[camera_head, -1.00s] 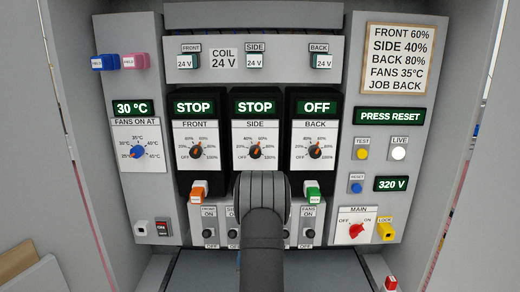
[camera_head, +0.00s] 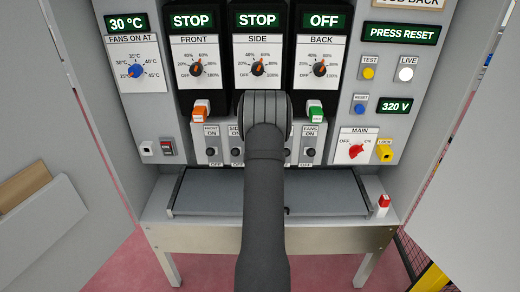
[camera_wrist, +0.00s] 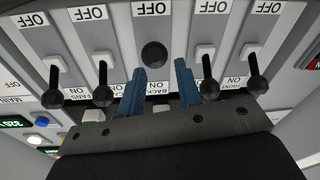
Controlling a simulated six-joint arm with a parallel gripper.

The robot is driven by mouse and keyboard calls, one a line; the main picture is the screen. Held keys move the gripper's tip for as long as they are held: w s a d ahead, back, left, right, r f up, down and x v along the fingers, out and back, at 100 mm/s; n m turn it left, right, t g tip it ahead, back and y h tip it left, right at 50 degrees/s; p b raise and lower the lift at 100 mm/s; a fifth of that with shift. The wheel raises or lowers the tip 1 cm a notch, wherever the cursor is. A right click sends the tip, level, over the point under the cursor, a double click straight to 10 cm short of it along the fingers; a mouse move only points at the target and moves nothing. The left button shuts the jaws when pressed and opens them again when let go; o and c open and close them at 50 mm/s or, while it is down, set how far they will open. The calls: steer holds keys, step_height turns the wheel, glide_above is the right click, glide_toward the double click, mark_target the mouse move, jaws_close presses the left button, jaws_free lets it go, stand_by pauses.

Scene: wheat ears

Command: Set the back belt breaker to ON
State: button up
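The back belt breaker (camera_wrist: 154,53) is the middle lever in the row in the wrist view, where the picture is upside down. Its black round knob faces the camera and sits nearer the OFF end than its neighbours' knobs, which lean towards ON. The BACK ON label (camera_wrist: 157,88) lies below it. My gripper (camera_wrist: 160,70) is open, its two blue fingers apart, left and right of the space just below this knob, with nothing held. In the head view my wrist hides the fingers and the back breaker.
Neighbouring levers (camera_wrist: 103,93) and (camera_wrist: 208,85) stand close outside the fingers. The fans breaker (camera_head: 310,152) and front breaker (camera_head: 212,152) show in the head view. The main switch (camera_head: 356,150) is to the right. A grey shelf (camera_head: 200,205) lies below.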

steer(key=shift+s+f+n, duration=0.15)
steer(key=shift+f+n, duration=0.2)
steer(key=shift+n, duration=0.75)
jaws_close()
steer(key=s+f+n, duration=0.2)
steer(key=f+n, duration=0.1)
steer(key=n, duration=1.1)
steer(key=s+f+n, duration=0.2)
steer(key=f+n, duration=0.2)
steer(key=n, duration=1.1)
steer(key=shift+s+a, duration=0.15)
steer(key=shift+s, duration=0.1)
